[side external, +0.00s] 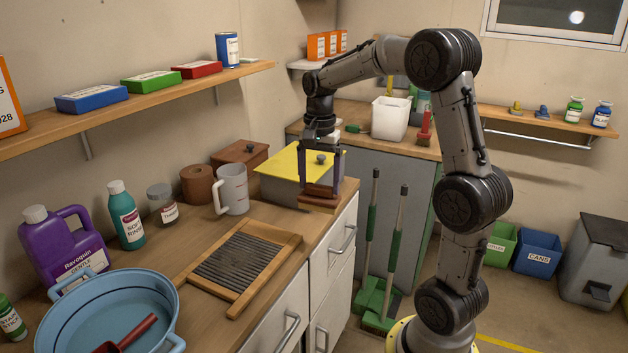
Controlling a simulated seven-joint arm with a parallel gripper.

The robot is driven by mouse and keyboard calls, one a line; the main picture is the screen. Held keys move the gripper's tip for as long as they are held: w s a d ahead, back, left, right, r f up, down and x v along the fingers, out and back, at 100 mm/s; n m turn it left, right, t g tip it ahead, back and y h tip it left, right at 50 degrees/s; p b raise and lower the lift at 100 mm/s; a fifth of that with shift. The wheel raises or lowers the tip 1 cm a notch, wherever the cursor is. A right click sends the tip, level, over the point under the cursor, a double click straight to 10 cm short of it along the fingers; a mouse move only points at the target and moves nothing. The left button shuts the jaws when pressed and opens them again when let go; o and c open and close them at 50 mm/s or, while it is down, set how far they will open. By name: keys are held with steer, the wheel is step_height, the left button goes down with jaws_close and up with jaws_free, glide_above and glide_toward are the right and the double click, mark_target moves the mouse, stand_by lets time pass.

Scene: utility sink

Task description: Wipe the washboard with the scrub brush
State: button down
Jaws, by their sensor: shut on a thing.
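The washboard (246,261) lies flat on the wooden counter, with a pale wooden frame and a dark ribbed panel. My gripper (319,187) points down at the counter's right edge, beyond the washboard and in front of the yellow-lidded box. It is shut on a brown wooden block with a paler lower layer, which looks like the scrub brush (318,201). The brush is apart from the washboard, up and to the right of it. I cannot tell whether the brush touches the counter.
A grey box with a yellow lid (288,162) stands close behind my gripper. A white jug (232,190) stands behind the washboard. A blue basin (108,312) with a red scoop is at front left. A purple jug (62,245) and a teal bottle (126,215) line the wall side.

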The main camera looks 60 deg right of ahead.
steer(key=shift+c, duration=1.2)
jaws_free()
steer(key=c, duration=0.7)
